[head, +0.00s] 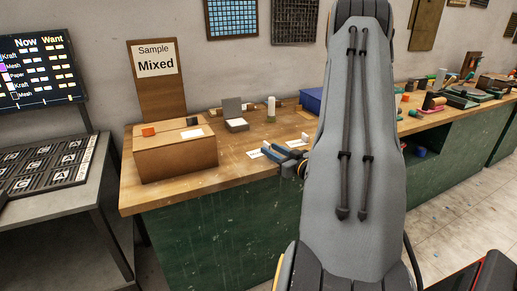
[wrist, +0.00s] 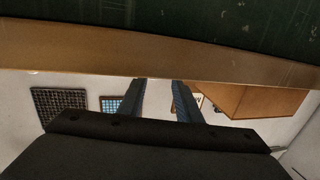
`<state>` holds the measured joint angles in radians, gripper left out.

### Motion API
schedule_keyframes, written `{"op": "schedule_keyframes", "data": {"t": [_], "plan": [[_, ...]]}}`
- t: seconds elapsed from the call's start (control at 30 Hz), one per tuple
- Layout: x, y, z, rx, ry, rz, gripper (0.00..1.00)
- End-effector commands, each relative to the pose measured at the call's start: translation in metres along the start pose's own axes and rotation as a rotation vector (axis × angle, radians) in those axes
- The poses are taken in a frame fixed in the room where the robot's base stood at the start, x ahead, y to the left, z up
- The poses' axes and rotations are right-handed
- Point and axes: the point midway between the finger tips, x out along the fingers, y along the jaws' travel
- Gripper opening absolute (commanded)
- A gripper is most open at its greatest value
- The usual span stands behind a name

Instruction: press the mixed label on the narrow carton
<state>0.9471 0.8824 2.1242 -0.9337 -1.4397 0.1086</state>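A brown carton (head: 176,160) stands at the left end of the wooden counter, with a white patch (head: 192,133), an orange piece and a small dark piece on top. It is the only brown carton I see; whether it is the narrow one I cannot tell. A board behind it reads "Sample Mixed" (head: 155,58). White cards (head: 255,154) lie near my gripper (head: 281,153), their print too small to read. In the wrist view my gripper (wrist: 160,82) has its blue fingers apart, with nothing seen between them.
A grey open box (head: 236,124) and a pale cylinder (head: 271,107) stand behind the cards. A blue box (head: 311,100) is partly behind my arm. A grey table (head: 90,190) with letter blocks stands at the left.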

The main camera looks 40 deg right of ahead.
Motion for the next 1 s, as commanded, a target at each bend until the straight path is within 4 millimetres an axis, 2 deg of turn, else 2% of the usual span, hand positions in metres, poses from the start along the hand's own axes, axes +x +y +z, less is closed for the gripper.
{"op": "schedule_keyframes", "data": {"t": [0.17, 0.5, 0.77, 0.8, 0.97, 1.0], "plan": [[0.012, 0.01, -0.002, 0.0, 0.001, 0.016, 0.31], [0.054, 0.014, -0.003, 0.0, 0.001, 0.017, 0.31], [0.058, 0.014, -0.002, 0.001, 0.0, 0.018, 0.31], [0.059, 0.014, -0.002, 0.001, 0.0, 0.017, 0.3], [0.059, 0.013, -0.002, 0.001, 0.0, 0.017, 0.03], [0.059, 0.013, -0.002, 0.001, 0.0, 0.016, 0.0]]}}
